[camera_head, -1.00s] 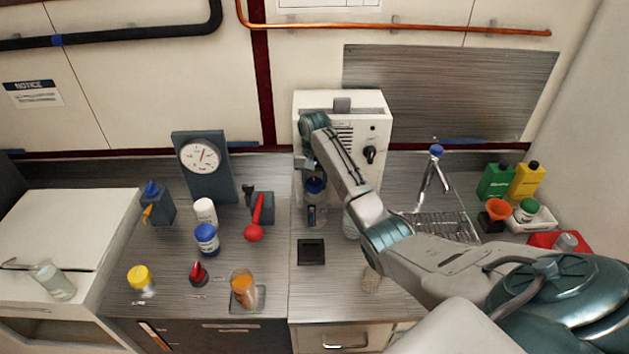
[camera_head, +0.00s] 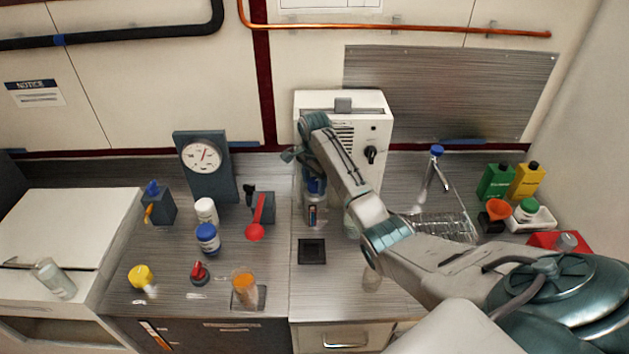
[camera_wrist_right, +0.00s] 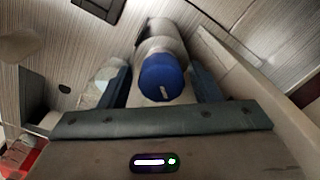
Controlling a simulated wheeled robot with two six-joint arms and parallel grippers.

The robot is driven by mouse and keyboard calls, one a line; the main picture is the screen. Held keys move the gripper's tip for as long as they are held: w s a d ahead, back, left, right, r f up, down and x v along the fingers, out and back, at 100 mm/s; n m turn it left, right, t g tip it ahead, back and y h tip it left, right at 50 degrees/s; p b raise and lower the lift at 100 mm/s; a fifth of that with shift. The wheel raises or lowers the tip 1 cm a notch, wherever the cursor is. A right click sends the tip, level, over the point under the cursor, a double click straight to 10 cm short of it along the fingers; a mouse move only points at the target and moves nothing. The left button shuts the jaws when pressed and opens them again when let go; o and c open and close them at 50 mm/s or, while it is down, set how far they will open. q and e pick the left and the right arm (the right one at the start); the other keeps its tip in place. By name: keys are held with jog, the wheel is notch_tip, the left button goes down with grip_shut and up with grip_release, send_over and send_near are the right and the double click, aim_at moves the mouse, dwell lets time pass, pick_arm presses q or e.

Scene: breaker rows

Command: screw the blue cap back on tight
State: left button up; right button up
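A bottle with a blue cap (camera_head: 315,185) stands in front of the white box-shaped machine, partly hidden by my right arm. In the right wrist view the round blue cap (camera_wrist_right: 161,77), with a short white mark, sits on the pale bottle between my fingers. My right gripper (camera_wrist_right: 161,84) is around the cap, one dark finger on each side; narrow gaps show, so it looks open. In the head view the right gripper (camera_head: 302,160) is over the bottle, its fingertips mostly hidden. Whether the cap is tight cannot be seen. My left gripper is not in view.
The white machine (camera_head: 370,115) stands close behind the bottle. A dark square pad (camera_head: 311,252) lies in front. A wire rack (camera_head: 445,226) is right.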

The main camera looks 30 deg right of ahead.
jog(key=shift+d+r, duration=0.2)
jog(key=shift+d, duration=0.05)
jog(key=n, duration=0.2)
jog(key=shift+d+f+n, duration=0.1)
jog(key=shift+d+n, duration=0.1)
jog(key=shift+n, duration=0.2)
jog(key=shift+w+f+n, duration=0.1)
jog(key=shift+f+n, duration=0.05)
jog(key=shift+n, duration=1.75)
jog(key=n, duration=0.2)
jog(key=shift+a+n, duration=0.25)
jog(key=shift+n, duration=0.05)
jog(key=n, duration=0.2)
jog(key=shift+n, duration=0.3)
jog(key=n, duration=0.4)
jog(key=shift+d, duration=0.1)
jog(key=n, duration=0.2)
jog(key=shift+n, duration=0.3)
